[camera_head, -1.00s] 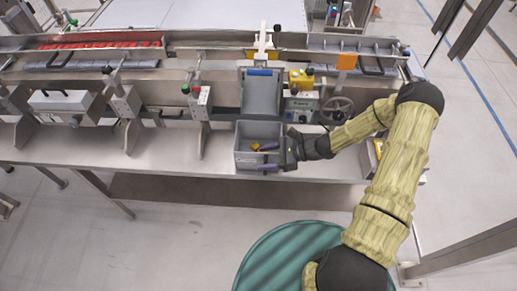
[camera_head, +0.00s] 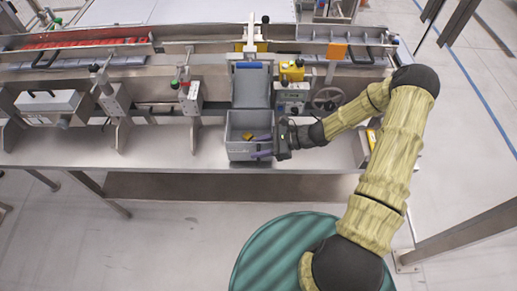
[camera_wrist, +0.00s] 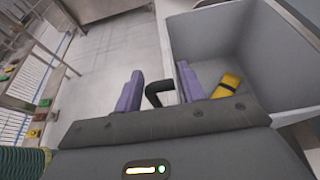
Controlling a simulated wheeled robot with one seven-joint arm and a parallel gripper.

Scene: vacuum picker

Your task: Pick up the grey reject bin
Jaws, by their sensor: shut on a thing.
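The grey reject bin (camera_head: 238,153) is an open-topped box on the steel ledge, just below the grey chute (camera_head: 251,88). A small yellow piece (camera_head: 247,135) lies inside it and also shows in the wrist view (camera_wrist: 227,86). My gripper (camera_head: 263,146) reaches in from the right at the bin's near side. In the wrist view, its purple fingers (camera_wrist: 160,90) sit on either side of the bin's wall and a dark handle, one finger inside the bin (camera_wrist: 205,38). It is shut on the bin. I cannot tell whether the bin's base touches the ledge.
The conveyor (camera_head: 140,80) runs along the back, with posts, clamps and a grey box (camera_head: 47,103) at left. A control box and handwheel (camera_head: 327,98) stand right of the chute. A green ribbed round top (camera_head: 270,250) is in front. The ledge left of the bin is clear.

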